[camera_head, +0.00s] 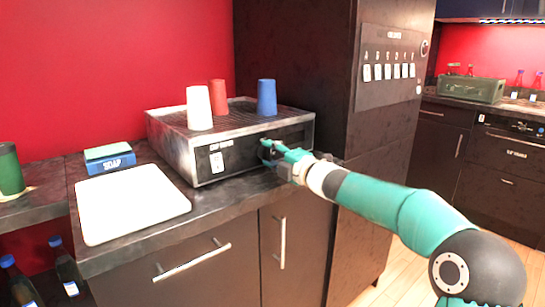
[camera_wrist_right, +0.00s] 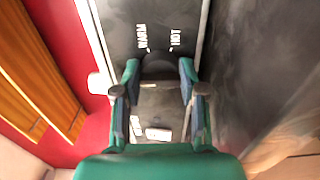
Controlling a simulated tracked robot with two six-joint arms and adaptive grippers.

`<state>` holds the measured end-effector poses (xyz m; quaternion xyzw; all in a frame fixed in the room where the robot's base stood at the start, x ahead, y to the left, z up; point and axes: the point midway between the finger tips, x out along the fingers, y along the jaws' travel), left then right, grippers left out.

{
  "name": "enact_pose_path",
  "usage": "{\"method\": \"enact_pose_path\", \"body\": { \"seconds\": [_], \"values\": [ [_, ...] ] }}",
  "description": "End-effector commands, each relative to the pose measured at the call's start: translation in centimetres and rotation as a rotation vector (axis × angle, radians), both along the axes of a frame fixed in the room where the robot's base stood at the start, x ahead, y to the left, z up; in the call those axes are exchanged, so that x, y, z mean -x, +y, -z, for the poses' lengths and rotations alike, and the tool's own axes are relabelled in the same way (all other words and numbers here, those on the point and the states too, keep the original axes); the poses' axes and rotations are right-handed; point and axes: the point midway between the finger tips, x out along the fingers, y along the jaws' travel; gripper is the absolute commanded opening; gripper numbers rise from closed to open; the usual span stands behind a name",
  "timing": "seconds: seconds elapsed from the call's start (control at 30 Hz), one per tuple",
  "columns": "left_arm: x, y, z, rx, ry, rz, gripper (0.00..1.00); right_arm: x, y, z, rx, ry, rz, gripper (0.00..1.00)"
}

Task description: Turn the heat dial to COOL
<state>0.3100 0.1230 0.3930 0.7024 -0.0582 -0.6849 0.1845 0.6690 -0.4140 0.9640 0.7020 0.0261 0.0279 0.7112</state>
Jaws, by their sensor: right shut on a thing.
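The cup warmer (camera_head: 205,160) is a metal box with a dark front panel on the counter. In the wrist view, the dark round heat dial (camera_wrist_right: 159,67) sits on this panel, with the words WARM and HOT beyond it. No COOL label can be read. My right gripper (camera_head: 266,150) is at the front panel and hides the dial in the head view. In the wrist view the right gripper (camera_wrist_right: 159,73) has its two fingers on either side of the dial, shut on it. The dial's pointer direction cannot be made out. My left gripper is not in view.
White (camera_head: 199,108), red (camera_head: 217,96) and blue (camera_head: 266,97) cups stand on the cup warmer. A tall dark cabinet (camera_head: 340,110) stands close on the right.

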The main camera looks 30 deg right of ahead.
Motion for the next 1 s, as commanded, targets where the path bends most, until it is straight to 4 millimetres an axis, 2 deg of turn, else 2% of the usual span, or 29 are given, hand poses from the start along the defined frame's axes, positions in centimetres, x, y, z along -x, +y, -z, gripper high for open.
{"method": "enact_pose_path", "body": {
  "seconds": [0.03, 0.3, 0.33, 0.47, 0.5, 1.0],
  "values": [
    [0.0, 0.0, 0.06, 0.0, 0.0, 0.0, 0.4, -0.11, 0.28, 0.67, 0.005, 0.012, -0.007, 0.07],
    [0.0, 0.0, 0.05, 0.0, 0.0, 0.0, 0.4, -0.12, 0.3, 0.7, 0.005, 0.012, -0.007, 0.07],
    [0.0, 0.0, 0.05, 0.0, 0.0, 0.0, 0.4, -0.12, 0.3, 0.7, 0.005, 0.012, -0.007, 0.43],
    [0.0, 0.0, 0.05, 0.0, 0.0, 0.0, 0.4, -0.12, 0.27, 0.65, 0.004, 0.011, -0.007, 0.65],
    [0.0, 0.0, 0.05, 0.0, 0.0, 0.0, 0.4, -0.1, 0.25, 0.58, 0.004, 0.01, -0.006, 0.67],
    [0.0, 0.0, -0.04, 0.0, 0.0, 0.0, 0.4, 0.5, -0.01, 0.21, 0.002, 0.004, -0.002, 0.67]
  ]
}}
